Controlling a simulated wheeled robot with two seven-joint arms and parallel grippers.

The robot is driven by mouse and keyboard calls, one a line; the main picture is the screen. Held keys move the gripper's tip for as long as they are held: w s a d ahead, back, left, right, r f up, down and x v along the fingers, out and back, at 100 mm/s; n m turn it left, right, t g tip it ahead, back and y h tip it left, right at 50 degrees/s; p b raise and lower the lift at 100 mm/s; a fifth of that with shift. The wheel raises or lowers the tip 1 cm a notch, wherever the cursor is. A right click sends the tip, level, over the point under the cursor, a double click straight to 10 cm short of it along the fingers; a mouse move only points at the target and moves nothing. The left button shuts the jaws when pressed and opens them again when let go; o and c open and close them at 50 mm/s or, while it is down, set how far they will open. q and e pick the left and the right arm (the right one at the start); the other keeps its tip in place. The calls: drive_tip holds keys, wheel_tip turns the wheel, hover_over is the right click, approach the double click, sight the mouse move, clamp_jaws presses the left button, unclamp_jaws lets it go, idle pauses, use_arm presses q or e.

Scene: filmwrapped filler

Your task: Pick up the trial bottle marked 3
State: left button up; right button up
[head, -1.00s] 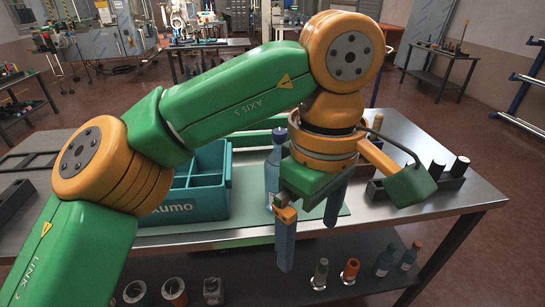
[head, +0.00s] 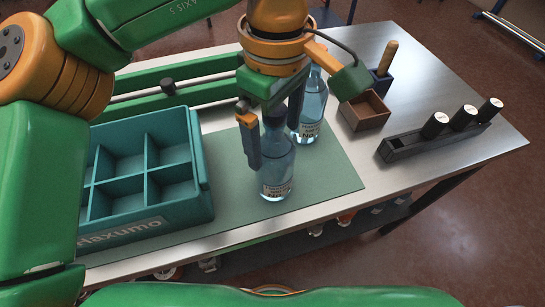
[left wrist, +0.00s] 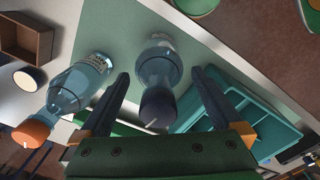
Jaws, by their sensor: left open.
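A clear blue bottle with a dark cap (head: 276,170) stands upright on the green mat (head: 335,178). My left gripper (head: 277,148) is open, pointing down, with one finger on each side of this bottle's upper part. In the left wrist view the dark-capped bottle (left wrist: 158,68) shows between the spread fingers (left wrist: 161,76), with no clear contact. A second similar bottle (head: 312,112) stands just behind, outside the fingers; its cap is orange in the left wrist view (left wrist: 75,88). Both bear white labels, but I cannot read a number on either. My right gripper is not in view.
A teal divided crate (head: 150,226) stands left of the bottles, its visible compartments empty. A rail with a black knob (head: 168,87) lies behind it. A brown open box (head: 365,112) and a black rack with cylinders (head: 405,147) stand to the right. The mat's front right is clear.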

sight(274, 181)
use_arm(q)
wheel_tip(274, 181, down, 3)
drive_tip(key=shift+r, duration=0.15)
drive_tip(key=shift+w, duration=0.15)
clamp_jaws()
